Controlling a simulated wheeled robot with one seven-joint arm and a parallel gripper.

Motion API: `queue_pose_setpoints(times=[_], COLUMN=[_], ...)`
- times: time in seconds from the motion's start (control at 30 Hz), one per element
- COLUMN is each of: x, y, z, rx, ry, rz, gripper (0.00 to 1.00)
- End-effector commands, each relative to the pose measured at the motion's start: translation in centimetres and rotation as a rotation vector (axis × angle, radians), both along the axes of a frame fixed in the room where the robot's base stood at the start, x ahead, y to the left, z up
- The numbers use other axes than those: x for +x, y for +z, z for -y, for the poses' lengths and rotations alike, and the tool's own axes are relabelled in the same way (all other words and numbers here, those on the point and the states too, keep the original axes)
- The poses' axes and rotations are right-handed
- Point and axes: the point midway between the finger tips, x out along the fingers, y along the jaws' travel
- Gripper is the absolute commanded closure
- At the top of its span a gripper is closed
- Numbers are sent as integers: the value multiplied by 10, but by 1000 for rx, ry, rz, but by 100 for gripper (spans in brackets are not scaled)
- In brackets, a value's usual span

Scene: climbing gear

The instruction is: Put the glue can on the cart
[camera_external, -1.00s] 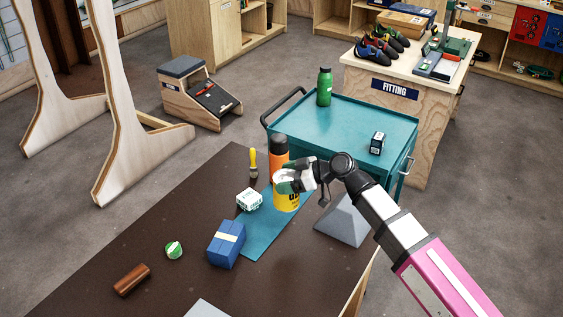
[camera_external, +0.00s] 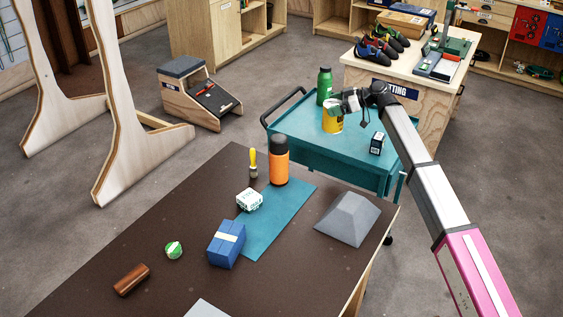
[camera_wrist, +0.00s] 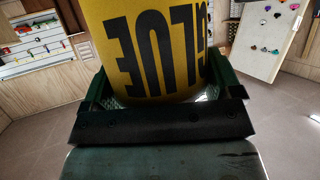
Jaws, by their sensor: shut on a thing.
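The glue can (camera_external: 331,123) is yellow with black lettering. In the external view it is at the cart's top, beside the green bottle. My gripper (camera_external: 342,104) is shut on the can from above and the right, hiding its upper part. In the wrist view the can (camera_wrist: 155,50) fills the upper middle, its word GLUE upside down, between the jaws of my gripper (camera_wrist: 160,98). The cart (camera_external: 300,128) is teal with a black handle. I cannot tell whether the can's bottom touches the cart top or hangs just above it.
A green bottle (camera_external: 324,86) and a small dark box (camera_external: 377,143) stand on the cart. Free room lies left and front of the can. The dark table (camera_external: 160,220) holds an orange bottle (camera_external: 279,162), a grey pyramid block (camera_external: 347,219) and other items.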

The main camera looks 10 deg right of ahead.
Motion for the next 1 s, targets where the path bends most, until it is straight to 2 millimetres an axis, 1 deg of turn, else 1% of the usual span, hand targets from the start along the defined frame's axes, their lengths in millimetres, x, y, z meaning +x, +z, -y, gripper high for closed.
queue_pose_setpoints(times=[0.03, 0.17, 0.27, 0.37, 0.7, 0.9, 1.0], x=[10, 18, 24, 32, 64, 75, 77], y=[2, 2, -2, -11, -50, -64, -67], z=[10, 23, 33, 46, 102, 122, 126], rx=[2, 2, 2, 2, 2, 3, 3], ry=[0, 3, 3, 2, 1, 2, 2], rz=[0, 0, 0, 0, -1, 1, 1], gripper=[57, 57, 57, 57, 57, 57, 57])
